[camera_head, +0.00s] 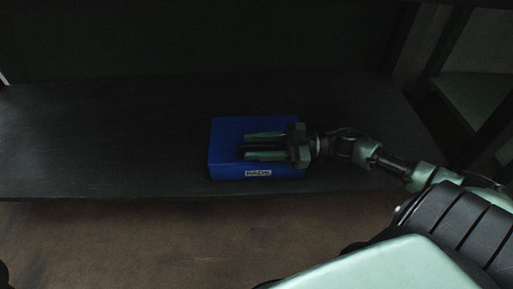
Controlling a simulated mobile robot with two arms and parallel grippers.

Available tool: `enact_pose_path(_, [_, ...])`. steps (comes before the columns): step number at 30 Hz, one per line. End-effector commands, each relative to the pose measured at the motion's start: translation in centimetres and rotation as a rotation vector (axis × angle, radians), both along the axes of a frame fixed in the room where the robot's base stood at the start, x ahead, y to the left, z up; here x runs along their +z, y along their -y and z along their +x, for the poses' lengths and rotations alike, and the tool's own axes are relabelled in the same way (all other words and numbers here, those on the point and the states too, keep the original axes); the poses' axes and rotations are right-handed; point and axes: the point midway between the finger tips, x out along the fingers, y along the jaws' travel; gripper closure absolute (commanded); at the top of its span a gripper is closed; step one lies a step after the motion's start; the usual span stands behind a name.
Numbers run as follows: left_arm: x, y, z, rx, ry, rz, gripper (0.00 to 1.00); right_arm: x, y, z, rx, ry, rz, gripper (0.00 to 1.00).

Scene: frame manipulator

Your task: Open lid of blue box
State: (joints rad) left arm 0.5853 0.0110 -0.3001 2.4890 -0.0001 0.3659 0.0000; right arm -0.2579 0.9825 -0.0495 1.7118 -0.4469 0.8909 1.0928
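A blue box (228,165) with a small white label on its front sits near the front edge of a dark shelf. No gap shows between its lid and body, so it looks closed. My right gripper (244,147) reaches in from the right and lies over the box top, fingers pointing left. Its two green fingers are apart, with a dark strip between them that I cannot make out clearly. I cannot tell whether the fingers touch the lid. My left gripper is not in view.
The dark shelf (110,140) is bare to the left of the box. Its front edge runs just below the box, above a brown floor (130,245). Dark upright frame posts (413,50) and a greenish surface (475,95) stand at the right.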

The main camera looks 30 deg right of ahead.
Motion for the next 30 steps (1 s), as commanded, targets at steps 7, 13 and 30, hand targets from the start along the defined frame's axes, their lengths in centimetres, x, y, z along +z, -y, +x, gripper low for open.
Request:
enact_pose_path(7, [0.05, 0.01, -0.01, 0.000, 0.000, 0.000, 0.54, 0.04, 0.01, 0.01, -0.001, 0.000, 0.000, 0.81])
enact_pose_path(13, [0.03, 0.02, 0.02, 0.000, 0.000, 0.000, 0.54, 0.03, 0.05, 0.04, -0.001, 0.000, 0.000, 1.00])
enact_pose_path(30, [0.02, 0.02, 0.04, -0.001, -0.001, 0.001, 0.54, 0.04, 0.13, 0.08, -0.003, 0.002, -0.003, 1.00])
